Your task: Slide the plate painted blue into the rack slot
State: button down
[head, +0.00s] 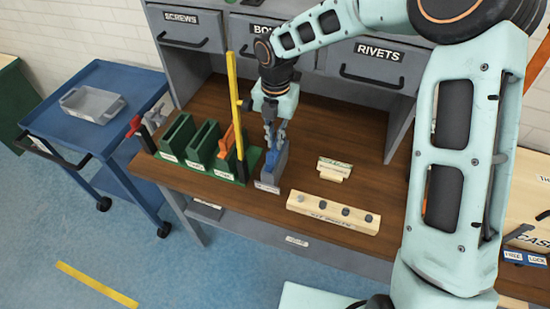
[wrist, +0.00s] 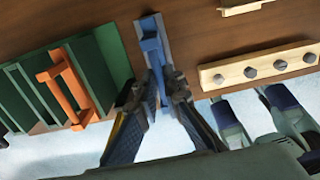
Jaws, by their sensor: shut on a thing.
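The blue-painted piece (head: 271,160) is upright at a grey-blue labelled holder (head: 274,177) on the wooden bench, just right of the rack. It also shows in the wrist view (wrist: 152,48), at the far end of my fingers. My gripper (head: 273,138) points down from above and is shut on the blue piece; the fingers hide part of it. I cannot tell how far it sits inside the holder. The green rack (head: 245,176) has several labelled upright slots. An orange handle-shaped piece (head: 225,143) stands in its right part and shows in the wrist view (wrist: 63,88).
A tall yellow strip (head: 234,105) rises between the rack and my gripper. A pale wooden block (head: 330,212) with several dark knobs and a small wooden stand (head: 333,169) lie to the right. A blue cart (head: 100,125) holds a grey tray (head: 92,103). Drawers stand behind.

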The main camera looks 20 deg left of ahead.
jog(key=shift+r, duration=0.25)
jog(key=shift+r+p, duration=2.4)
jog(key=shift+r, duration=2.5)
